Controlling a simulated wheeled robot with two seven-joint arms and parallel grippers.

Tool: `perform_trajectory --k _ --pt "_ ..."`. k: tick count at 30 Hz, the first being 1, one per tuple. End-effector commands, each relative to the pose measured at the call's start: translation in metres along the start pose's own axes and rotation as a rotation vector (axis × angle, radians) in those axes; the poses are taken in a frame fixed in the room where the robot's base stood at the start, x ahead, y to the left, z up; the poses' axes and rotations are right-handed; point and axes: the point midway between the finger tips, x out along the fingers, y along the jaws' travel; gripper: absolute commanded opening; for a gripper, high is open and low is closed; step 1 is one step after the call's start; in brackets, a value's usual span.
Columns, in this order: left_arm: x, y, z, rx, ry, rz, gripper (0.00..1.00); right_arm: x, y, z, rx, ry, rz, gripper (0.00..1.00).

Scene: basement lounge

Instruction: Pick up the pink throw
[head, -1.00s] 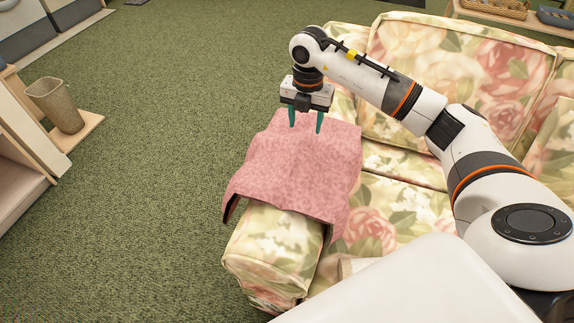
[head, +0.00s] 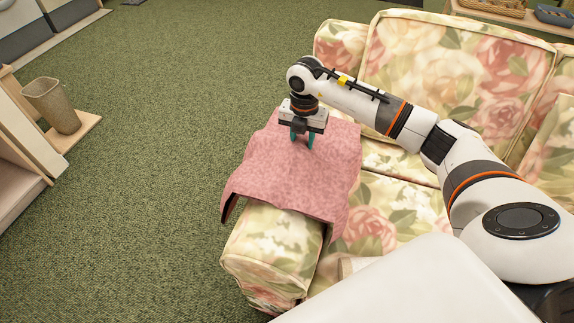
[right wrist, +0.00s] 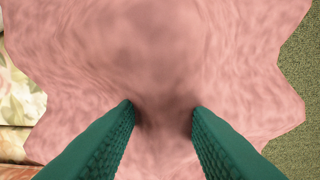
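The pink throw (head: 290,175) is draped over the arm of a floral sofa, its edges hanging down on both sides. My right gripper (head: 302,147) points down at the throw's upper part, with its green fingertips at or just above the cloth. In the right wrist view the throw (right wrist: 150,50) fills most of the picture. The two fingers (right wrist: 162,108) stand apart there, with pink cloth showing in the gap and darker shading around the tips. I cannot tell whether the tips press on the cloth. My left gripper is not in view.
The floral sofa (head: 270,245) has its cushions to the right of the throw. A woven bin (head: 54,105) stands on a low wooden shelf at the left. Green carpet (head: 150,200) lies open between them. Baskets (head: 495,7) sit at the top right.

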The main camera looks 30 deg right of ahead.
Motion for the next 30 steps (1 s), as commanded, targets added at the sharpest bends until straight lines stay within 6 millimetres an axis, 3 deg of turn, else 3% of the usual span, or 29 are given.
perform_trajectory --k 1,6,20,30 --pt "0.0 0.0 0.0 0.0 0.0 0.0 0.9 0.0 0.0 0.0 0.0 0.0 0.0 0.25" --pt "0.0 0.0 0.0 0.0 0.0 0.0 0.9 0.0 0.0 0.0 0.0 0.0 0.0 0.0" --pt "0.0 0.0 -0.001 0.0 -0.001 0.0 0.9 -0.011 -0.001 -0.001 0.001 0.001 -0.003 0.0" --pt "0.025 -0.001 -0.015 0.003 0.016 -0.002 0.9 -0.069 -0.001 -0.001 -0.001 0.004 -0.005 0.0"
